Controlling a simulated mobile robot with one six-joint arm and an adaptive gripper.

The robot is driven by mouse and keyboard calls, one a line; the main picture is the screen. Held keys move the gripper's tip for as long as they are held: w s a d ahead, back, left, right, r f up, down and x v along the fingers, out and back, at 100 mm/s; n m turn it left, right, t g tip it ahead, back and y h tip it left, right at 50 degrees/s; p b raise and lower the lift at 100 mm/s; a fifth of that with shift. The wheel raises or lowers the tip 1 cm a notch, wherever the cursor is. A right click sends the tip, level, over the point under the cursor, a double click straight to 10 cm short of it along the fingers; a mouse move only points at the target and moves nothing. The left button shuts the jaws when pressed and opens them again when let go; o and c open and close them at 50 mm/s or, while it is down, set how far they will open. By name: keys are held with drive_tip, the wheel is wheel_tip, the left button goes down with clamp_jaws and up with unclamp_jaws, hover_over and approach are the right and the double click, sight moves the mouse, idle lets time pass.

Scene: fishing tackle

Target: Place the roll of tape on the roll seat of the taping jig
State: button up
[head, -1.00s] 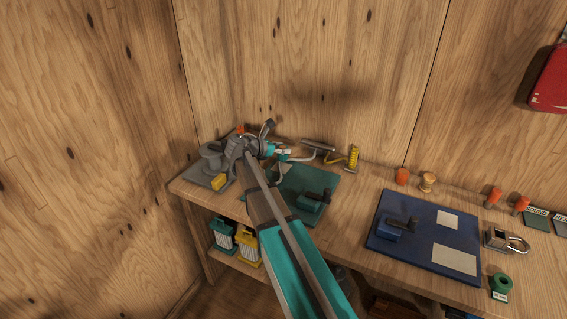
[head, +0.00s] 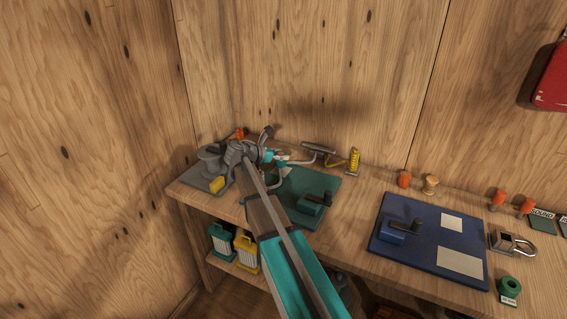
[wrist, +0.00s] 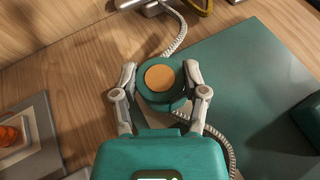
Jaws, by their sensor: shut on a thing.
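My gripper (wrist: 161,88) is shut on a round teal piece (wrist: 147,98) with a flat orange middle (wrist: 160,78), one finger on each side. I cannot tell for sure whether it is the roll of tape. In the head view my gripper (head: 281,160) is over the back left of the bench, mostly hidden by my arm. A green ring with a dark hole and a white label (head: 510,287), like a roll, stands at the lower right. A green board with a dark lever block (head: 313,203) and a blue board with a similar block (head: 394,233) lie on the bench. I cannot tell which is the taping jig.
A grey fixture (head: 208,161) stands at the left end; its plate (wrist: 47,128) shows beside my gripper. A pale braided cord (wrist: 173,38) passes under the held piece. The back wall is close.

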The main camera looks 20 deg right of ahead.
drive_tip(key=shift+f+b, duration=0.85)
drive_tip(key=shift+f, duration=0.35)
drive_tip(key=shift+f, duration=0.15)
drive_tip(key=o, duration=1.2)
drive_tip(key=shift+c, duration=0.2)
drive_tip(key=shift+r, duration=0.2)
drive_tip(key=shift+a+r, duration=0.15)
drive_tip(key=p+v, duration=0.4)
drive_tip(key=v, duration=0.6)
drive_tip(key=shift+a+r, duration=0.15)
drive_tip(key=shift+a, duration=0.1)
drive_tip(key=shift+s+a+r+p, duration=0.2)
drive_tip(key=shift+a+p, duration=0.1)
drive_tip(key=shift+a, duration=0.25)
